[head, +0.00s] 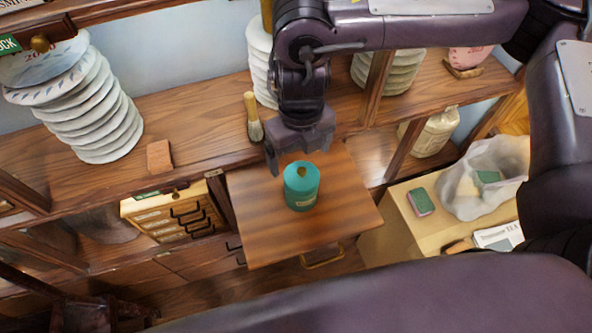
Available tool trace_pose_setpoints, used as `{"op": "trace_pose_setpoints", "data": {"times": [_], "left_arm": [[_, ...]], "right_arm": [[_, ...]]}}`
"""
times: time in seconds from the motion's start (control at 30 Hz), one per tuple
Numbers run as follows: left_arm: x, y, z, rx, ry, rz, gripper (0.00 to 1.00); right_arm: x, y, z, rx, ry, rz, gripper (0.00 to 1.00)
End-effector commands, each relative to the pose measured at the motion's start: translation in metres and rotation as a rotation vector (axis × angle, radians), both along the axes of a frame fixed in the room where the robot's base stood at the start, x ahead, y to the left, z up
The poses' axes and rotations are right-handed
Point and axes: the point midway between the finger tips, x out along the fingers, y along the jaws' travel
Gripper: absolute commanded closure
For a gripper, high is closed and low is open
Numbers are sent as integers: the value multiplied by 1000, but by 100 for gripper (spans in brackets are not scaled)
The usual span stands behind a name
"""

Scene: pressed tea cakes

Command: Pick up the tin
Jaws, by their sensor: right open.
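The tin (302,188) is a small teal cylinder with a brownish knob on its lid and a pale label low on its side. It stands upright on a pulled-out wooden board (258,238) in the middle of the head view. My right gripper (302,158) hangs from above, just behind and above the tin. Its fingers point down and are apart, with nothing held between them. Whether a finger touches the tin cannot be told. My left gripper does not show clearly; only a dark part of my left arm appears at the lower left.
Stacks of wrapped tea cakes (95,120) stand on the shelf. A brush (253,118) and a reddish-brown block (159,157) are on it too. A small drawer chest (172,215) is left of the board. At right are a plastic bag (485,190) and a green-topped sponge (421,201).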

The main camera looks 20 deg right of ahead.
Motion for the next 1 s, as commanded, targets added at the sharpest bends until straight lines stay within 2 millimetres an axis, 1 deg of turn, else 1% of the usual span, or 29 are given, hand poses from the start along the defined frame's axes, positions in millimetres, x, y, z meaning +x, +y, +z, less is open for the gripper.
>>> {"op": "trace_pose_setpoints", "data": {"times": [0.17,0.23,0.3,0.37,0.5,0.57,0.67,0.8,0.9,1.0], "left_arm": [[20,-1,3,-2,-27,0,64],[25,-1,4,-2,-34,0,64],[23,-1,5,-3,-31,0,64],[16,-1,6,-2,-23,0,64],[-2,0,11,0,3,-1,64],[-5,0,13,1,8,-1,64],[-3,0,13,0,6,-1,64],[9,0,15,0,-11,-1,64],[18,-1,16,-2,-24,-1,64],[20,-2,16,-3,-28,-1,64]], "right_arm": [[-2,0,-18,1,6,0,9],[-2,0,-22,0,4,0,9],[-2,0,-25,0,3,0,9],[-2,0,-28,0,3,0,9],[-6,0,-43,0,7,-1,9],[-8,0,-50,2,7,-1,9],[-8,-1,-63,2,6,-2,9],[-8,0,-74,1,3,0,9],[-7,-1,-77,0,1,0,9],[-7,-1,-77,0,0,0,9]]}}
